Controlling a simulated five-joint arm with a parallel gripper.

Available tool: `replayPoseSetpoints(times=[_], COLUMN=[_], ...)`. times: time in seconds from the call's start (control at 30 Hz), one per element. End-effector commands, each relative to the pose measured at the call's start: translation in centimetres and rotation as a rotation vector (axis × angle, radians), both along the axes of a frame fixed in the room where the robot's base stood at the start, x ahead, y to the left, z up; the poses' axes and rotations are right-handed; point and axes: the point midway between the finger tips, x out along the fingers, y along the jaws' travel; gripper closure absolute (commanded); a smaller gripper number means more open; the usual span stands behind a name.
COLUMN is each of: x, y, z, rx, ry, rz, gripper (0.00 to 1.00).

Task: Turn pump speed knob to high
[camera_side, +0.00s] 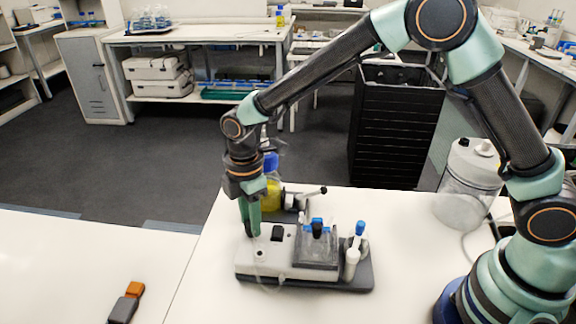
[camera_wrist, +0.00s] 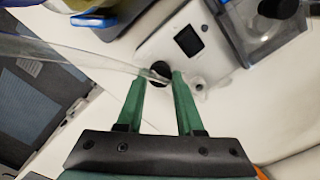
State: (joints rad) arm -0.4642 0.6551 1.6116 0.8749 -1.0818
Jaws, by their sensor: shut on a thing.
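The white pump box (camera_side: 262,262) stands on a dark base on the white table, with a small dark screen (camera_side: 278,233) on its top. The wrist view shows the box (camera_wrist: 165,38), its screen (camera_wrist: 188,41) and the round black knob (camera_wrist: 159,69). My gripper (camera_side: 249,232) points down at the left back part of the box. In the wrist view my gripper's green fingertips (camera_wrist: 158,77) stand on either side of the knob, shut on it. In the side view the fingers hide the knob. Its pointer or speed marks cannot be read.
A clear-walled box (camera_side: 318,255) with a black-topped lid adjoins the pump's right side. A yellow-and-blue item (camera_side: 271,190) is behind my gripper. A clear vessel (camera_side: 465,195) stands further right. The left table is mostly free.

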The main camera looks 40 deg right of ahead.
Motion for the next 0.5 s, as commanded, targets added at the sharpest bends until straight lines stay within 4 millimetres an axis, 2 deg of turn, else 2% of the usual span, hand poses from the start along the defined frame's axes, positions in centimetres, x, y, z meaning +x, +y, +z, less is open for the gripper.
replayPoseSetpoints(times=[0.27, 0.5], x=[0.03, 0.05], y=[0.02, 0.02], z=[0.09, 0.11], rx=[0.0, 0.0], ry=[0.0, 0.0], rz=[-0.155, -0.373], gripper=[1.0, 1.0])
